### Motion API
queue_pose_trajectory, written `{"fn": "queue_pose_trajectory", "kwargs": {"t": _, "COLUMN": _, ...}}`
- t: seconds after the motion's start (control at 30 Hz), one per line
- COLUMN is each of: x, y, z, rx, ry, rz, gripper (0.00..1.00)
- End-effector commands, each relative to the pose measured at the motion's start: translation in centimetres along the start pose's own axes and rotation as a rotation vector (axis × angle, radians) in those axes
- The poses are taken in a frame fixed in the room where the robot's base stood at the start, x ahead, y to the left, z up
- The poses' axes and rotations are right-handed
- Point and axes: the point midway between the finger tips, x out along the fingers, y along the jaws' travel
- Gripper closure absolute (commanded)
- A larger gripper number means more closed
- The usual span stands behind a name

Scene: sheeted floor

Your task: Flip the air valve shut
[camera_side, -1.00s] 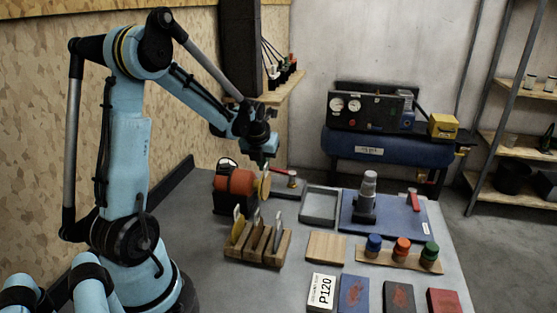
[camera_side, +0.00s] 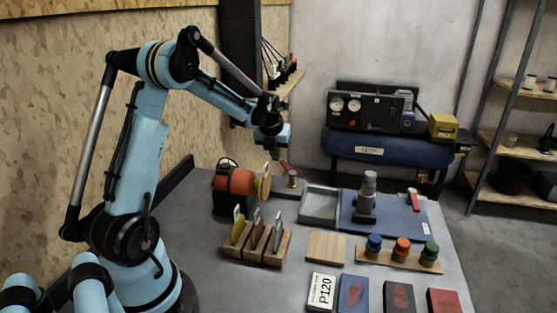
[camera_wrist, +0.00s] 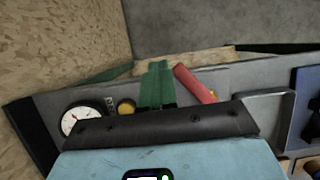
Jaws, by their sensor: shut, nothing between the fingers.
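In the wrist view the same handle (camera_wrist: 195,83) leans up and to the left, close to the right of my fingers. My gripper (camera_side: 283,150) hangs just above the lever in the side view. Its green fingers (camera_wrist: 157,84) are shut with nothing between them. I cannot tell whether they touch the lever. The lever's lower end is hidden behind my wrist in the wrist view.
A gauge (camera_wrist: 80,120) and a yellow knob (camera_wrist: 126,107) are left of my fingers. A grey tray (camera_side: 320,205) and a blue board (camera_side: 390,213) with another red lever (camera_side: 413,198) lie to the right.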

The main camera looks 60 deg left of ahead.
Motion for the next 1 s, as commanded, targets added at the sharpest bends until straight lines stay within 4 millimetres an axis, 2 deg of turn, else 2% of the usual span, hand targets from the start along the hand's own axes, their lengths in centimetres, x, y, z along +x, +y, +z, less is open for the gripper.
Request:
{"fn": "queue_pose_trajectory", "kwargs": {"t": 0.3, "x": 0.18, "y": -0.64, "z": 0.50, "rx": 0.001, "ry": -0.001, "rz": -0.003, "gripper": 1.00}}
{"fn": "queue_pose_trajectory", "kwargs": {"t": 1.0, "x": 0.19, "y": -0.71, "z": 0.55, "rx": 0.001, "ry": 0.000, "rz": -0.002, "gripper": 1.00}}
